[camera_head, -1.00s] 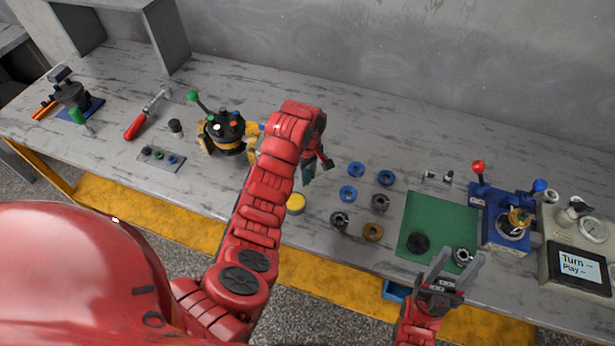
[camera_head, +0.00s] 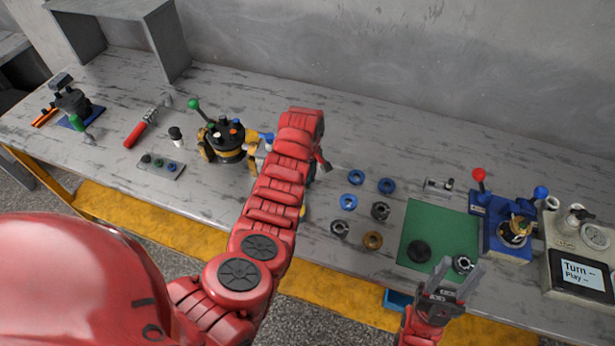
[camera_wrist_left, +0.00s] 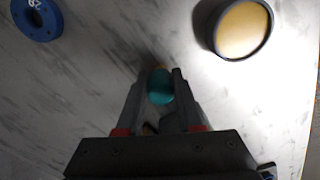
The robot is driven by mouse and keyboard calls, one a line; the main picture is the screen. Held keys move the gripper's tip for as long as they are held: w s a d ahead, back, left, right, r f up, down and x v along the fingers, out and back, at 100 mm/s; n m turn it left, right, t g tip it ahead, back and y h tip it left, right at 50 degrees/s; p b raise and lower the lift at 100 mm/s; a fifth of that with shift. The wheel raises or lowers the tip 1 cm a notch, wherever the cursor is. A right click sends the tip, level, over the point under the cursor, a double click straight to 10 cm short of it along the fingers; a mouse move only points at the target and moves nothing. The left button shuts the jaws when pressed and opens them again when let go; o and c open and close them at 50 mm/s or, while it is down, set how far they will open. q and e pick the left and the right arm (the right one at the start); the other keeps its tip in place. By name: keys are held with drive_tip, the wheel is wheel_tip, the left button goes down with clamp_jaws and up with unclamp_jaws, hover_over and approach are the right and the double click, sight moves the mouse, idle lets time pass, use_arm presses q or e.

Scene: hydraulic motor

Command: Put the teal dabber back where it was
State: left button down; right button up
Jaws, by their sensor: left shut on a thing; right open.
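The teal dabber (camera_wrist_left: 160,88) shows between the two fingers of my left gripper (camera_wrist_left: 157,78) in the left wrist view. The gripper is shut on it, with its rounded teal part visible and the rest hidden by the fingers. In the head view, my left arm covers most of that gripper; only a small part (camera_head: 322,164) shows beside the arm, over the middle of the bench. My right gripper (camera_head: 454,272) is open and empty at the front edge, near the green mat.
A black-yellow turret (camera_head: 226,140) stands left of my left arm. Blue rings (camera_head: 355,177) and metal rings lie right of it. A yellow round pad (camera_wrist_left: 242,28) is near my left gripper. The green mat (camera_head: 440,224) lies right.

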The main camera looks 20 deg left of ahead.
use_arm(q)
drive_tip(key=shift+f, duration=0.1)
drive_tip(key=shift+f, duration=0.15)
drive_tip(key=c, duration=0.5)
unclamp_jaws()
drive_tip(key=shift+c, duration=0.2)
